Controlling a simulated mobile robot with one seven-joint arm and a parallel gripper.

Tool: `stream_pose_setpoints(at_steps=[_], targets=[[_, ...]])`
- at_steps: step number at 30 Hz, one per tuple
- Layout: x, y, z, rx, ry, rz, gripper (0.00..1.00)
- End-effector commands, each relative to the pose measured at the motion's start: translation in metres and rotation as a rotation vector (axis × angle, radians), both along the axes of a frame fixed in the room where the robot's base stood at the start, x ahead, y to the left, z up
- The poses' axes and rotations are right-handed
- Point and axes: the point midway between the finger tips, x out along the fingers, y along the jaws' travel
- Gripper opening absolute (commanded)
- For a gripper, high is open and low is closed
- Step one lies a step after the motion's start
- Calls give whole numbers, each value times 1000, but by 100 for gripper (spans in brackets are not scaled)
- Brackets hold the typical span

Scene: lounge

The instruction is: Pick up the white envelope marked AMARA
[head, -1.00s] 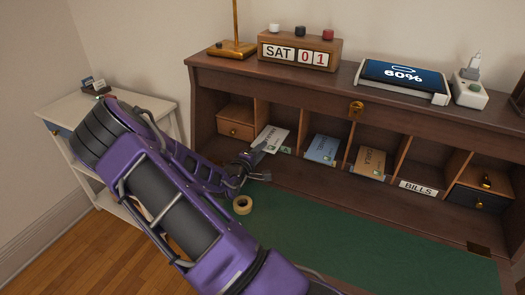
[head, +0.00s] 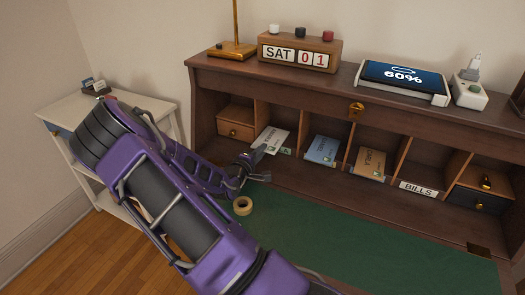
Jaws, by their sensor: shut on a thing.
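The white envelope (head: 274,138) leans in an open slot of the desk's pigeonholes, just right of the small wooden drawer. Its printed name is too small to read surely. My gripper (head: 259,155) reaches in from the left and is shut on the envelope's near lower edge. The fingertips partly cover that corner. The envelope is still within its slot, above a small label with a green mark (head: 285,151).
A blue envelope (head: 322,150) and a brown envelope (head: 369,162) lie in the slots to the right, then an empty slot labelled BILLS (head: 418,189). A tape roll (head: 242,205) lies on the green desk mat (head: 340,245). Wooden dividers stand close beside the gripper.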

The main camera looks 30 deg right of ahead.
Motion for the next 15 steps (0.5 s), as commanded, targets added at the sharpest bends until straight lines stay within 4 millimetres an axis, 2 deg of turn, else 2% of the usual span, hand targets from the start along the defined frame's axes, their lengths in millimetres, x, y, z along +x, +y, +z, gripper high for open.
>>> stream_pose_setpoints(at_steps=[6,15], targets=[[-1,1,25,3,3,0,0],[-1,2,24,2,2,0,0]])
